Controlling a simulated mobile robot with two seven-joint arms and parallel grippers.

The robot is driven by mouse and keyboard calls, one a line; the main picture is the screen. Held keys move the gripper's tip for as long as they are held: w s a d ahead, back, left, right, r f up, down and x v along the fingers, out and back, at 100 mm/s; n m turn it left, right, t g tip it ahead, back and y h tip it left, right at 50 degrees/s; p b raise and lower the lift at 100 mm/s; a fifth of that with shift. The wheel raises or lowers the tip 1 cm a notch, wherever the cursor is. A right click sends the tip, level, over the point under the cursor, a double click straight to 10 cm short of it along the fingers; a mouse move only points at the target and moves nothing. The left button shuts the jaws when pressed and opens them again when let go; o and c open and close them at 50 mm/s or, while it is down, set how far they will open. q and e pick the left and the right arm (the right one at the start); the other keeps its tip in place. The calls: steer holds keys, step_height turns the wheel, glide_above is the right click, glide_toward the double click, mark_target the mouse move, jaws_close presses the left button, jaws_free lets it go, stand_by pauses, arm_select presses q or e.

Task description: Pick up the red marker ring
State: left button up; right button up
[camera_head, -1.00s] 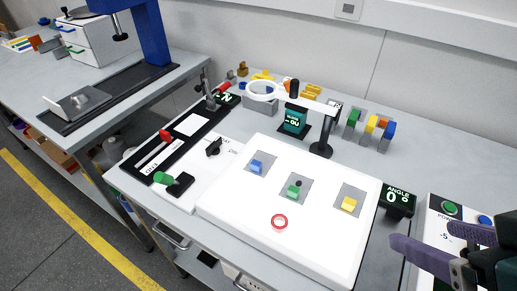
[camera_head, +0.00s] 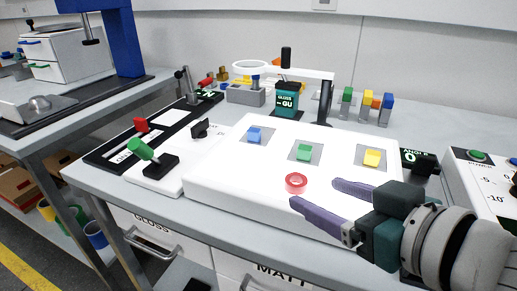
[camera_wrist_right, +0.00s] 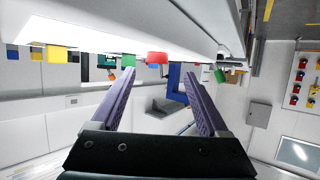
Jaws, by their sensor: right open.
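The red marker ring (camera_head: 297,189) lies on the front part of the white light panel (camera_head: 232,178), apart from the coloured blocks. My right gripper (camera_head: 314,192) comes in from the right, low at the panel's front edge. It is open and empty. In the head view its fingertips point at the ring, one on each side of its right edge; I cannot tell the exact gap. In the right wrist view, which looks upside down, the ring (camera_wrist_right: 157,58) shows just beyond the open fingertips (camera_wrist_right: 158,74). My left gripper is not in view.
Blue (camera_head: 254,134), green (camera_head: 304,152) and yellow (camera_head: 371,157) blocks sit on grey squares behind the ring. A magnifier stand (camera_head: 325,100) rises behind the panel. A green-knobbed lever (camera_head: 142,150) stands left and an angle display (camera_head: 420,161) right. The panel around the ring is clear.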

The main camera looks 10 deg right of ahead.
mark_target(300, 182)
steer(key=b+x, duration=0.1)
steer(key=x, duration=0.4)
steer(key=shift+w+d+f, duration=0.1)
steer(key=shift+w, duration=0.25)
jaws_close()
stand_by(0.3)
